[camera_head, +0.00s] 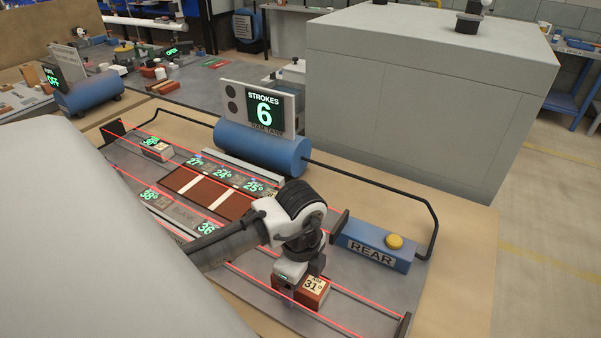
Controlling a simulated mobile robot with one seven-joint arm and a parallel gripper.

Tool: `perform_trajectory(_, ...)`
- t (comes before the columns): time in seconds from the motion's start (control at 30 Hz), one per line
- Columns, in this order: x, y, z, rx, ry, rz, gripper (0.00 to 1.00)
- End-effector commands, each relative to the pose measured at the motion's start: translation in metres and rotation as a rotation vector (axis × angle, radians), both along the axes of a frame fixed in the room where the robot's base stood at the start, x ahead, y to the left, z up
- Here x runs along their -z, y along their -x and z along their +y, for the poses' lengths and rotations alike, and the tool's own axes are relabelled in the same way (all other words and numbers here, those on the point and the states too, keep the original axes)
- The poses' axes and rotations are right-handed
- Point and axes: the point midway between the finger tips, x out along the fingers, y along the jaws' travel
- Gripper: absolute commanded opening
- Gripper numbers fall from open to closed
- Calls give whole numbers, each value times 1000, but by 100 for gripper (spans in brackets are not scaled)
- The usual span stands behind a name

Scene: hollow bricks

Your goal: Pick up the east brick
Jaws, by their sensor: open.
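A red-brown brick (315,298) with a pale label reading 31 and a small line of text above it sits on the grey bed at the front right. The small text is too small to read surely, so I cannot confirm that this is the east brick. My gripper (291,284) points down at the left part of this brick, with its jaws open. The gripper's body hides part of the brick, and I cannot tell whether the fingers straddle it or touch it.
A blue box marked REAR (366,246) with a yellow button stands right of the bed. A blue tank (262,147) with a STROKES 6 display stands behind. Red lines run along the bed over red-brown slots and green number displays. A black rail (375,188) curves around the back right.

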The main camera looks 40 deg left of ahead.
Motion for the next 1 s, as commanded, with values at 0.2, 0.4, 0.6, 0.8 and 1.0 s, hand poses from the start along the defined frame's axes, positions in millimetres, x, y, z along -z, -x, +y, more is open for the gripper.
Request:
perform_trajectory(0.2,0,0,0,0,0,0,62)
perform_trajectory(0.4,0,0,0,0,0,0,36)
perform_trajectory(0.6,-1,0,0,0,-1,-1,12)
perform_trajectory(0.8,-1,0,0,0,-1,-1,12)
perform_trajectory(1.0,-11,-1,1,0,-3,-2,12)
